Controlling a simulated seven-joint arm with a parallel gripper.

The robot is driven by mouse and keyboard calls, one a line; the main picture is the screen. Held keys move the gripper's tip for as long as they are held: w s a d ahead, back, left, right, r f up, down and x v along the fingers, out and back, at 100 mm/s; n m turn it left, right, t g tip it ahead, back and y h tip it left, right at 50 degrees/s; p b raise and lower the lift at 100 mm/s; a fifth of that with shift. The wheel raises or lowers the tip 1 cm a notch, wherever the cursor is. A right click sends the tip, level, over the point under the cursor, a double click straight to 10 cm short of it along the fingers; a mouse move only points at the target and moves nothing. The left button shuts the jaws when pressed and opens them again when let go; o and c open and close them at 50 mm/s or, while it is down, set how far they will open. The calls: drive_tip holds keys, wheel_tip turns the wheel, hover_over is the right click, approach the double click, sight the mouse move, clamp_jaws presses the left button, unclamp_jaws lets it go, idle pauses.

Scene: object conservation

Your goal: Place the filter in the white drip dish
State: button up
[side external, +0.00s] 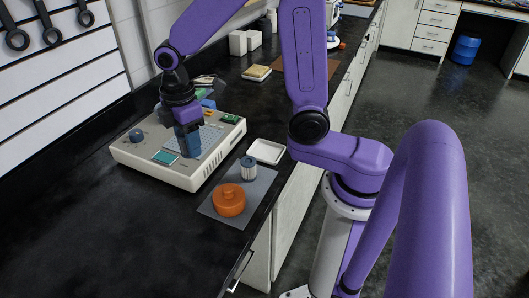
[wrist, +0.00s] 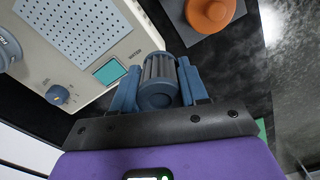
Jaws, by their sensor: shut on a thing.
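My gripper (side external: 188,147) is over the cream instrument in the side view, fingers pointing down. In the wrist view my gripper (wrist: 159,82) is shut on a grey ribbed cylinder, the filter (wrist: 159,72); in the side view the fingers hide it. The white drip dish (side external: 266,151) is a shallow square tray on the black counter, right of the instrument, and looks empty. A similar grey ribbed cylinder (side external: 249,168) stands upright on a grey mat near the dish. The dish is out of the wrist view.
The cream instrument (side external: 205,173) has a perforated plate, knob and teal screen. An orange lidded pot (side external: 229,200) sits on the grey mat (side external: 262,187); the pot also shows in the wrist view (wrist: 210,12). Boxes (side external: 245,42) stand farther back. The counter's front edge runs close beside the dish.

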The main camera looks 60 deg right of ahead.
drive_tip(key=s+d+m, duration=1.1)
drive_tip(key=s+d, duration=0.1)
drive_tip(key=d, duration=0.4)
drive_tip(key=s+m, duration=0.4)
drive_tip(key=s, duration=0.7)
hover_over(267, 152)
drive_tip(key=s, duration=0.1)
drive_tip(key=f, duration=0.8)
drive_tip(key=shift+a+f, duration=0.1)
drive_tip(key=shift+a, duration=0.3)
drive_tip(key=shift+w+d+f, duration=0.3)
drive_tip(key=shift+w+f, duration=0.2)
drive_tip(key=shift+f, duration=1.75)
drive_tip(key=shift+f, duration=0.2)
